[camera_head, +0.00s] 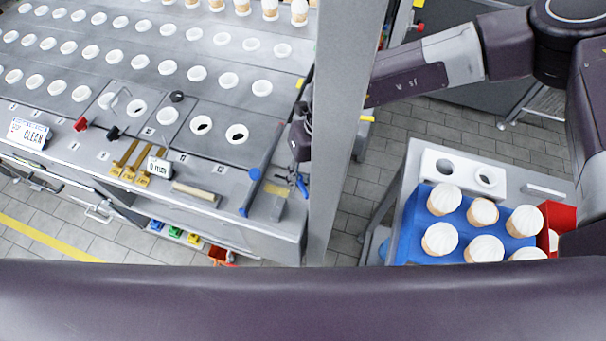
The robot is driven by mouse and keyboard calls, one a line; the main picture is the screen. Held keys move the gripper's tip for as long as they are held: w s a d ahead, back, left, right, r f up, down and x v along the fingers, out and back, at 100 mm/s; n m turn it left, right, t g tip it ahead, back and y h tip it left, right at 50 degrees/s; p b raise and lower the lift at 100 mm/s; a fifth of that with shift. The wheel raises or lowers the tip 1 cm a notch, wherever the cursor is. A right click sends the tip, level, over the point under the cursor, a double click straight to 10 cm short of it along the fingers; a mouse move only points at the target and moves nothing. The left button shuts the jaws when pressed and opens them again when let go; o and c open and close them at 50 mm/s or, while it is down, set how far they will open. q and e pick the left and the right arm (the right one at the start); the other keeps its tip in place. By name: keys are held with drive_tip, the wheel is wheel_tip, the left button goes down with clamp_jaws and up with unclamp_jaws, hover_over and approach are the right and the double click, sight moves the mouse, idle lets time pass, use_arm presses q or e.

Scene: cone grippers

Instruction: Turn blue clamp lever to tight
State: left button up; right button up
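My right arm comes in from the right and passes behind the grey post. My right gripper (297,178) points down at the right end of the grey workbench (215,218). A small blue piece (302,187) shows right at its fingertips; it may be the blue clamp lever. I cannot tell whether the fingers touch it or close on it. Other blue parts show just left of the gripper: one at the back (255,174) and one at the bench front (243,211), beside a grey and tan block (274,196). My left gripper is not in view.
The grey post (337,120) stands close right of the gripper. Rows of white cups fill the back. A blue tray (405,240) of topped cones stands on a right cart.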

drive_tip(key=shift+c, duration=0.3)
clamp_jaws()
drive_tip(key=shift+n+b, duration=0.3)
drive_tip(key=shift+b, duration=0.15)
drive_tip(key=shift+w, duration=0.1)
